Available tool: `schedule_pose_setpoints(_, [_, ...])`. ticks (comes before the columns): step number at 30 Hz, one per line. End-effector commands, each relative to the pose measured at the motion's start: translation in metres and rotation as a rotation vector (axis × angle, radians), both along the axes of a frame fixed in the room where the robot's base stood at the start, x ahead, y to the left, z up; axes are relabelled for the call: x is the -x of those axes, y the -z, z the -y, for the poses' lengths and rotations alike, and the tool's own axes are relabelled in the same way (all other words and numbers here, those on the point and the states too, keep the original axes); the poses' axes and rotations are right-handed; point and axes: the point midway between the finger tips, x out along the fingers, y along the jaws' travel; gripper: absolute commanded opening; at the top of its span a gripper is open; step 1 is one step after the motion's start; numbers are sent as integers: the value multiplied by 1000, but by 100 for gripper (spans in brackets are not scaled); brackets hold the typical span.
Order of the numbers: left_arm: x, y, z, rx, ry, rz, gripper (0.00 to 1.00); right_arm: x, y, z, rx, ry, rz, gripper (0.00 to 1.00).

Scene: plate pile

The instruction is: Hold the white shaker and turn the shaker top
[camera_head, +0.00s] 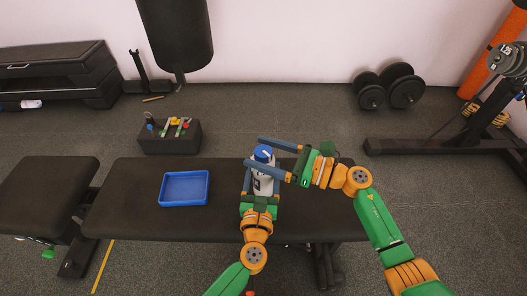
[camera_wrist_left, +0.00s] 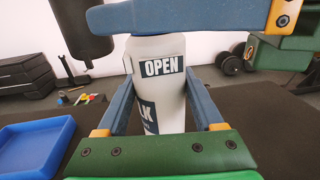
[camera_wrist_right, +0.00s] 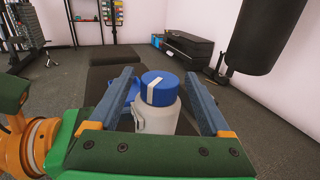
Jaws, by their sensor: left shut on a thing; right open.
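The white shaker (camera_head: 262,184) stands upright on the black bench, with dark label patches and the word OPEN showing in the left wrist view (camera_wrist_left: 160,95). Its blue top (camera_head: 263,153) has a white stripe and also shows in the right wrist view (camera_wrist_right: 160,88). My left gripper (camera_head: 261,178) is shut on the shaker's body, one finger on each side. My right gripper (camera_head: 272,158) is open, its fingers on either side of the blue top with gaps between. In the left wrist view, a right gripper finger hides the top.
A blue tray (camera_head: 184,204) lies on the black bench (camera_head: 130,200) to the left of the shaker. A dark box (camera_head: 170,142) with small coloured items stands behind the bench. A punching bag (camera_head: 176,35) hangs at the back. Dumbbells (camera_head: 388,88) lie on the floor at right.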

Motion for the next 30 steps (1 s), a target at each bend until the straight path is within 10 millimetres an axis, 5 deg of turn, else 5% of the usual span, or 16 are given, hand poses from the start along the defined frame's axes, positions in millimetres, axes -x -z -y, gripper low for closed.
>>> schedule_pose_setpoints(3, [0,0,0,0,0,0,0,0,0,0,0,0,0,79])
schedule_pose_setpoints(12, [0,0,0,0,0,0,0,0,0,1,-1,0,0,0])
schedule_pose_setpoints(30, [0,0,1,-1,2,1,0,0,0,1,-1,-264,0,0])
